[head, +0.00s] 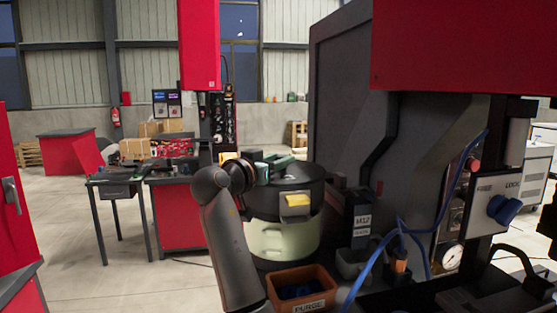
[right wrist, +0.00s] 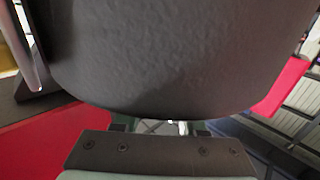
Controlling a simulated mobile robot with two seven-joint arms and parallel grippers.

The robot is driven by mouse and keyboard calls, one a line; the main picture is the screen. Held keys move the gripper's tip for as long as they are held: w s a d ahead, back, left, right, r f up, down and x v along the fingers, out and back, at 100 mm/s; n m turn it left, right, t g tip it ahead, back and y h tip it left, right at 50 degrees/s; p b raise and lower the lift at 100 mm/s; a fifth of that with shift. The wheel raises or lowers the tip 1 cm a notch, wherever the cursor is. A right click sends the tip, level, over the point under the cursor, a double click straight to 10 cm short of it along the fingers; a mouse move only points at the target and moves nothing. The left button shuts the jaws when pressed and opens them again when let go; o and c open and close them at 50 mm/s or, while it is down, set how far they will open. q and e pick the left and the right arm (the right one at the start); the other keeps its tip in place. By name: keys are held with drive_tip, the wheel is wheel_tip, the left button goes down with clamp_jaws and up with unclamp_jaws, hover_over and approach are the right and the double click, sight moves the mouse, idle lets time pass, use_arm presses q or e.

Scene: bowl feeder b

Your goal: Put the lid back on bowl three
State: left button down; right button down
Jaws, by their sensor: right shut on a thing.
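A pale green bowl (head: 282,240) stands right of centre in the head view, beside the tall grey machine. A dark round lid (head: 312,183) is at its top. The dark band with a yellow block (head: 297,200) hides the join, so I cannot tell whether the lid is seated or held just above. My right gripper (head: 281,162) is at the top of the lid and shut on it. In the right wrist view the lid (right wrist: 180,60) fills most of the picture, just beyond the gripper's mounting plate. I see no number on the bowl. My left gripper is not in view.
An orange bin (head: 303,305) labelled PURGE stands in front of the bowl. A dark post marked M12 (head: 362,222), blue hoses (head: 373,268) and a gauge panel crowd the right. A workbench (head: 118,178) stands at the left, with open floor before it.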

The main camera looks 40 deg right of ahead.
drive_tip(key=shift+c, duration=2.3)
unclamp_jaws()
drive_tip(key=shift+f, duration=0.1)
drive_tip(key=shift+r, duration=0.3)
drive_tip(key=b+v, duration=0.3)
drive_tip(key=v, duration=0.9)
drive_tip(key=shift+f, duration=0.1)
